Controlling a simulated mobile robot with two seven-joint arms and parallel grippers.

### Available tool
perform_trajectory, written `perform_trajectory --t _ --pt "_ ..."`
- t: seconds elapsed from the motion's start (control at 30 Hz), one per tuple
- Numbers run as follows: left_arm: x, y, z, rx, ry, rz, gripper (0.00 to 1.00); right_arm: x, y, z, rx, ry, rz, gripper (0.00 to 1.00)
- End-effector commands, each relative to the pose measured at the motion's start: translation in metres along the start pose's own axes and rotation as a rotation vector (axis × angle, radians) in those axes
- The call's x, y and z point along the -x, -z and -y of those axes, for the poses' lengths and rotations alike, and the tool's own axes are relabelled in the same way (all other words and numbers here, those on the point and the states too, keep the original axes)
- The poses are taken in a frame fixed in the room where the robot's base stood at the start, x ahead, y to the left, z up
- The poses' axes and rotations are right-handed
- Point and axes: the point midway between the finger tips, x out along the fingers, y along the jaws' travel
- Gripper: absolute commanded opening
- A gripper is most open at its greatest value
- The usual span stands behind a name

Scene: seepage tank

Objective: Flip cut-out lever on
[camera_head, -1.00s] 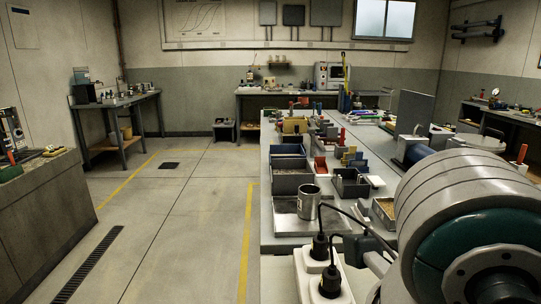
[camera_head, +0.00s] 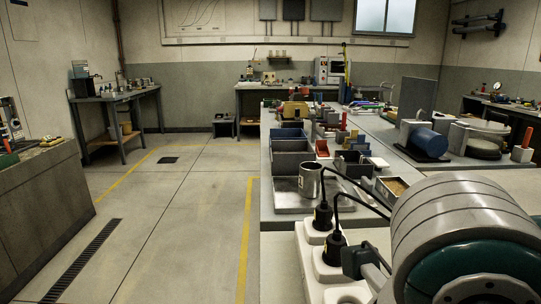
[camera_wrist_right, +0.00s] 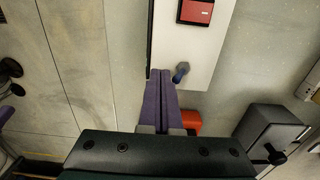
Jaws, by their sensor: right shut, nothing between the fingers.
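In the right wrist view, a blue-grey knob (camera_wrist_right: 181,72), which looks like the cut-out lever, stands on a pale panel (camera_wrist_right: 208,62). A red block in a dark frame (camera_wrist_right: 196,11) sits farther up this panel. My right gripper (camera_wrist_right: 161,74) has its purple fingers shut together and empty, with the tips just left of the knob. I cannot tell whether they touch it, or which way the lever is set. The lever cannot be made out in the head view, where my grey and teal arm fills the lower right. My left gripper is not in view.
White sockets (camera_head: 309,246) with black plugs and cables stand at the near end of the long bench. A metal can (camera_head: 310,180) and several bins are behind them.

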Motion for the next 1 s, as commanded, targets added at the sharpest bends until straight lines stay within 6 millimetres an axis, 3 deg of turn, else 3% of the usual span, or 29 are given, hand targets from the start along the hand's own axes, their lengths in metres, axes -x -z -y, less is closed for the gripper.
perform_trajectory --t 1.0 --pt "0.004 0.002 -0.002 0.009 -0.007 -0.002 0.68 0.002 0.000 0.023 0.000 0.000 -0.001 0.00"
